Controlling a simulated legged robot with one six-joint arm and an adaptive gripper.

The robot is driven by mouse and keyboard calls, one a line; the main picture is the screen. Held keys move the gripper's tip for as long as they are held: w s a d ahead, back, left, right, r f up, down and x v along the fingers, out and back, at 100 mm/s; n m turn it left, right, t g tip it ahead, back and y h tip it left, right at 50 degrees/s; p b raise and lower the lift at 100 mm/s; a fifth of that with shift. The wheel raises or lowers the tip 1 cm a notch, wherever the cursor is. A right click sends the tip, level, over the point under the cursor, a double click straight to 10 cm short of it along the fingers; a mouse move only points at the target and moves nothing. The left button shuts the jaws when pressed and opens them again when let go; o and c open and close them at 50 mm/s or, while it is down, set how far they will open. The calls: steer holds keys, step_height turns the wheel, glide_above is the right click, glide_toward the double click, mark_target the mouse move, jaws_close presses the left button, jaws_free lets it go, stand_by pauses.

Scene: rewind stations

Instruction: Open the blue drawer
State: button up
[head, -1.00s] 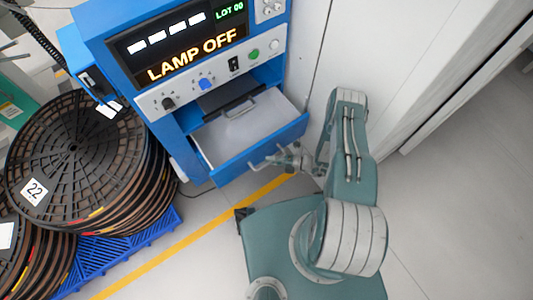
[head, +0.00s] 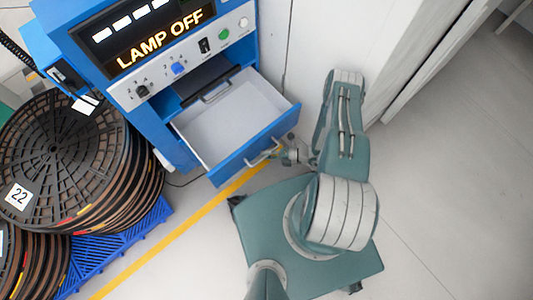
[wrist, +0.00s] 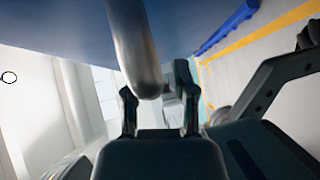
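The blue drawer (head: 240,145) of the blue cabinet stands pulled out, with its pale, empty-looking inside showing. Its metal handle (head: 263,153) is on the blue front panel. My gripper (head: 286,156) is at the right end of this handle in the head view, small and partly hidden by my arm. In the wrist view, the handle (wrist: 138,50) looms large and blurred between the two fingers of my gripper (wrist: 154,82). The fingers are apart, with a gap visible right of the handle. Contact with the handle is hard to judge.
The cabinet's control panel (head: 180,65) has knobs, buttons and a "LAMP OFF" display (head: 150,35). Stacked black reels (head: 65,150) stand on a blue pallet (head: 110,245) at left. A yellow floor line (head: 160,245) runs past the drawer. Floor at right (head: 450,190) is clear.

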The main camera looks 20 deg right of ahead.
steer(key=shift+r, duration=0.1)
step_height(320, 180, up, 9)
steer(key=shift+w+r, duration=0.15)
steer(key=shift+r, duration=0.05)
steer(key=shift+d+r, duration=0.15)
steer(key=shift+r, duration=0.15)
steer(key=shift+f, duration=0.1)
stand_by(0.6)
